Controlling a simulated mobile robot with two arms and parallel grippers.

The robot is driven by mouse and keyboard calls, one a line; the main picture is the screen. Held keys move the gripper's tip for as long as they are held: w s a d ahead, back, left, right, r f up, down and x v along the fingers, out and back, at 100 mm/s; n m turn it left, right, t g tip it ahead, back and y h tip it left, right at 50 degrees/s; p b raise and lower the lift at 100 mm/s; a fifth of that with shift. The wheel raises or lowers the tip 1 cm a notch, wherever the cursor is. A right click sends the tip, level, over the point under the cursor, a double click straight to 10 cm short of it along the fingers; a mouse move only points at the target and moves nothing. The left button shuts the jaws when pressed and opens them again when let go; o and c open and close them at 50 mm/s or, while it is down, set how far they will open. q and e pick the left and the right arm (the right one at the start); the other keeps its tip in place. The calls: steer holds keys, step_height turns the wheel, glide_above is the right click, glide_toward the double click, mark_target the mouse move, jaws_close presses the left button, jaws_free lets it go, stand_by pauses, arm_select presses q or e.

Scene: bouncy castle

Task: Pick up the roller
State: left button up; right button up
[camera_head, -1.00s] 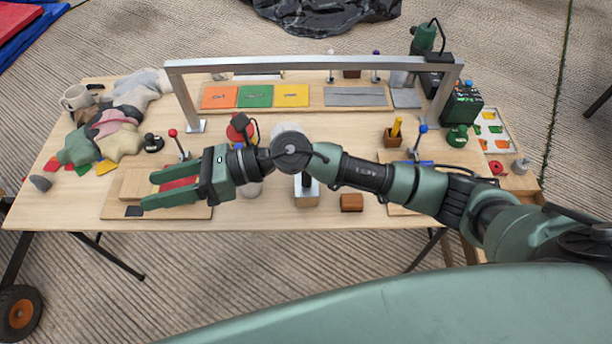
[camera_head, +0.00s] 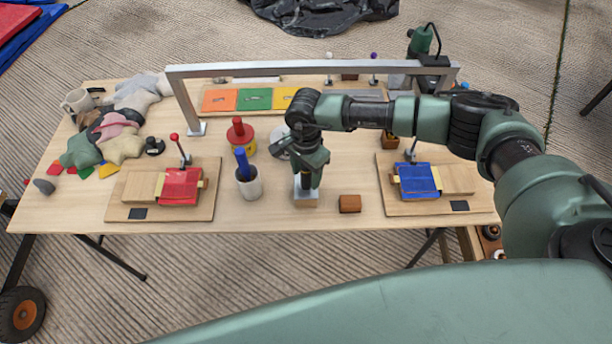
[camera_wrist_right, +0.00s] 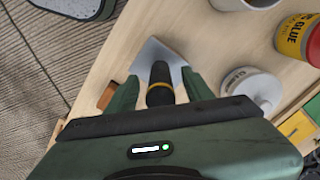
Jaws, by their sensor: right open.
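A dark upright handle with a yellow band, apparently the roller (camera_wrist_right: 160,85), stands on a pale metal stand (camera_head: 305,198) near the table's front middle. In the right wrist view the metal surface (camera_wrist_right: 155,55) shows beneath it; the roller's lower end is hidden. My right gripper (camera_head: 309,184) points down over the stand in the head view. In the right wrist view its open fingers (camera_wrist_right: 160,88) lie on both sides of the handle; I cannot tell whether they touch it. My left gripper is not in view.
A white cup with a blue-handled tool (camera_head: 249,185) and a red-and-yellow glue can (camera_head: 241,144) stand left of the stand. A brown block (camera_head: 350,204) lies right of it. A metal frame (camera_head: 300,68) spans the table. Boards with red cloth (camera_head: 180,187) and blue cloth (camera_head: 418,181) flank the middle.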

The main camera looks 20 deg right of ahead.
mark_target(306, 179)
steer(key=shift+f, duration=1.5)
jaws_close()
steer(key=shift+w, duration=0.1)
steer(key=shift+r, duration=0.15)
